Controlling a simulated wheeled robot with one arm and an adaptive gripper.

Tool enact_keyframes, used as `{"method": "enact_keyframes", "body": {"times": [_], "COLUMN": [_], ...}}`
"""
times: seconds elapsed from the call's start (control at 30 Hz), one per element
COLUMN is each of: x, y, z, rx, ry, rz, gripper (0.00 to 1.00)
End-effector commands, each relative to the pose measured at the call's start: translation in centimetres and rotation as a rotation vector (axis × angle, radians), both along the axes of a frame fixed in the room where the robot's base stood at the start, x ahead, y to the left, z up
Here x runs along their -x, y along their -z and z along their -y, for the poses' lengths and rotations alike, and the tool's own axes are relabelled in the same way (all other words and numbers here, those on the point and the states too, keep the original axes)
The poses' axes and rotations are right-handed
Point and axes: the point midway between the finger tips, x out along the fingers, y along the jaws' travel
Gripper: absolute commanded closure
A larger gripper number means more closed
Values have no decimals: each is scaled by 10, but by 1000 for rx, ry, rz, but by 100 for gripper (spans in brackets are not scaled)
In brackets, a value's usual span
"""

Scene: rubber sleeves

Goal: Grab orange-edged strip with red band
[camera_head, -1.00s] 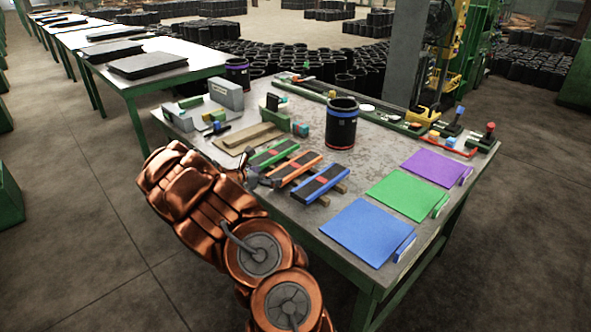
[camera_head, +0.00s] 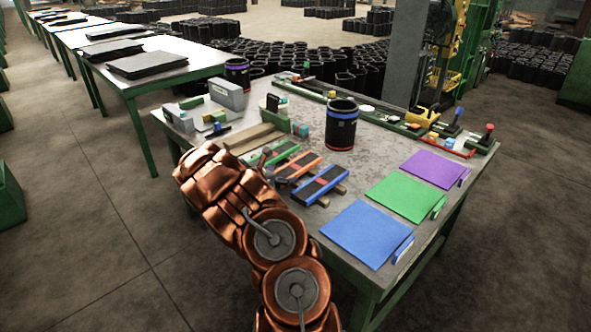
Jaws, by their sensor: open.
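The orange-edged strip (camera_head: 308,162) is dark with orange edges and a reddish band near its middle. It lies on a wooden rack between a green-edged strip (camera_head: 287,150) and a blue-edged strip (camera_head: 328,177). My gripper (camera_head: 267,162) is small and dark in this view, open, at the left ends of the strips. It is close to the near-left end of the orange-edged strip; I cannot tell whether it touches. My copper-coloured arm hides part of the rack and the strips' near ends.
Blue (camera_head: 359,233), green (camera_head: 404,196) and purple (camera_head: 434,168) mats lie on the right of the table (camera_head: 300,213). A black cylinder with a blue band (camera_head: 341,124) stands behind the strips. Wooden boards (camera_head: 255,138) and grey blocks (camera_head: 227,94) sit at the left.

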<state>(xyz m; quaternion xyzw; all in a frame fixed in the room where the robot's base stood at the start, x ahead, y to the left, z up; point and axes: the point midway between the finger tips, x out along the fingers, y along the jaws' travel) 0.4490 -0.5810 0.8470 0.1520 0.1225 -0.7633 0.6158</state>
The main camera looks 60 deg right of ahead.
Motion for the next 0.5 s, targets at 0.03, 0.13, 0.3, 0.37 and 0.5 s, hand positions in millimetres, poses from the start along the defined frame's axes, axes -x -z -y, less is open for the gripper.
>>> {"method": "enact_keyframes", "body": {"times": [0.03,0.13,0.3,0.37,0.5], "x": [0,0,0,0,0], "y": [0,0,0,0,0], "z": [0,0,0,0,0], "rx": [0,0,0,0,0], "ry": [0,0,0,0,0], "rz": [0,0,0,0,0], "gripper": [0,10,28,34,49]}}
